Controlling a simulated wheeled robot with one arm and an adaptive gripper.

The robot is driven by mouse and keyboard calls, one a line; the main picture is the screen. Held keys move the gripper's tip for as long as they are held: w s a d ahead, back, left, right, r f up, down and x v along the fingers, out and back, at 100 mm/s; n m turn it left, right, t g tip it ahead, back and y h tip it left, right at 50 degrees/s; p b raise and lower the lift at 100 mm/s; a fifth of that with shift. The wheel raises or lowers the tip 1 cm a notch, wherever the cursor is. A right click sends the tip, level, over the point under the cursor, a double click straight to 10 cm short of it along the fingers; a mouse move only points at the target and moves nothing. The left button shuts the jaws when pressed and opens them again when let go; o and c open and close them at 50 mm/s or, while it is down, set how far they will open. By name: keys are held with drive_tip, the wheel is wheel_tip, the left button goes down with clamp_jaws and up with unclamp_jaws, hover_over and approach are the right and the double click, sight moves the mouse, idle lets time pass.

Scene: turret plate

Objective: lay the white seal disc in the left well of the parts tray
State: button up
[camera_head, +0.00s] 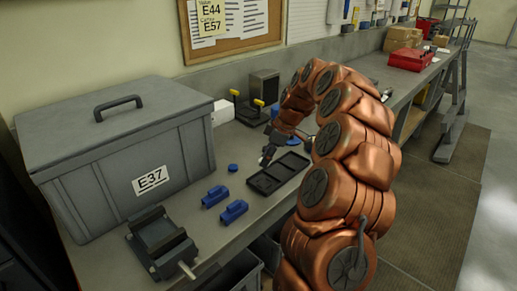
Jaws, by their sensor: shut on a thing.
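The dark parts tray (278,172) lies on the bench, with its wells facing up and looking empty from here. My gripper (267,154) points down at the far left edge of the tray. It is shut on a small whitish thing (264,161), which seems to be the white seal disc. The disc is small and partly hidden by the fingers. I cannot tell whether it touches the tray or the bench.
A small blue round part (233,168) and two blue blocks (215,196) (234,211) lie left of the tray. A grey lidded box labelled E37 (120,150) and a dark vise-like fixture (160,240) stand further left.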

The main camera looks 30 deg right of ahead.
sight(263, 183)
drive_tip(key=shift+a+f, duration=0.1)
drive_tip(key=shift+f, duration=2.35)
drive_tip(key=shift+s+f+b, duration=0.1)
drive_tip(key=shift+f+b, duration=1.45)
drive_tip(key=shift+b, duration=0.45)
idle(0.8)
idle(0.4)
drive_tip(key=o, duration=0.9)
drive_tip(key=v, duration=1.2)
